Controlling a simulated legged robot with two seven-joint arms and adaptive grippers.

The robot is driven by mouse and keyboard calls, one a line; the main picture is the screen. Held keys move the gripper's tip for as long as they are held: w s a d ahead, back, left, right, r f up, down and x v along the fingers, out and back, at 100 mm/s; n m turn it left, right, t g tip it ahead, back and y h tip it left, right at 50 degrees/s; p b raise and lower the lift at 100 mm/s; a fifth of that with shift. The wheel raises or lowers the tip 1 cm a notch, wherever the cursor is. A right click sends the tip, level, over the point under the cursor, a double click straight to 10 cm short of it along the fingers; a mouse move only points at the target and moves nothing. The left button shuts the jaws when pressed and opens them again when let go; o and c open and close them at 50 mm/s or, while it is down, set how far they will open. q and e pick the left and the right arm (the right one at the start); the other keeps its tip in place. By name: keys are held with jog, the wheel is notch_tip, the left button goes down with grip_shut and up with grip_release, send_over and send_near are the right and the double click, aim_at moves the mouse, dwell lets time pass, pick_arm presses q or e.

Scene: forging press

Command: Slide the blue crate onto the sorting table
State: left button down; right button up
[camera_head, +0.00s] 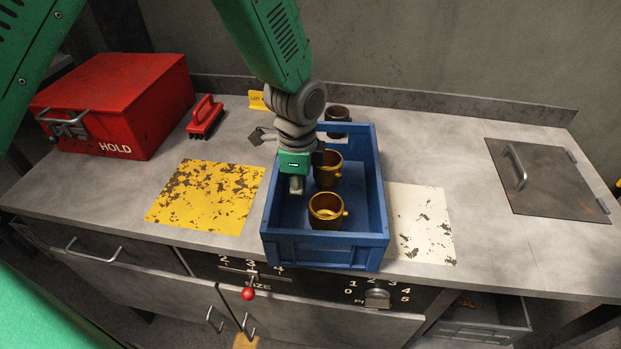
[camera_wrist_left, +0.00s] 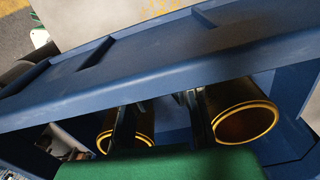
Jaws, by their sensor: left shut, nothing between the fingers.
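The blue crate (camera_head: 325,250) stands on the grey sorting table (camera_head: 520,245), its near end at the table's front edge. Two brass cups stand inside it, a near one (camera_head: 326,211) and a farther one (camera_head: 327,168). My left gripper (camera_head: 297,186) is shut and empty, pointing down into the crate by its left wall, beside the cups. In the left wrist view, the crate wall (camera_wrist_left: 200,62) crosses the picture, and a brass cup (camera_wrist_left: 242,122) shows near the dark fingers. My right gripper is out of view.
A red HOLD box (camera_head: 115,100) and red brush (camera_head: 205,118) sit left. A yellow worn patch (camera_head: 205,195) and white patch (camera_head: 420,225) flank the crate. A dark cup (camera_head: 338,114) shows at its far end. A hatch (camera_head: 550,180) lies right; a red-knobbed lever (camera_head: 248,293) is in front.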

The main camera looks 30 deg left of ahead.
pick_arm(q)
jog(key=shift+s+a+r, duration=0.1)
jog(key=shift+s+a, duration=0.25)
jog(key=shift+a, duration=0.7)
jog(key=shift+a, duration=0.1)
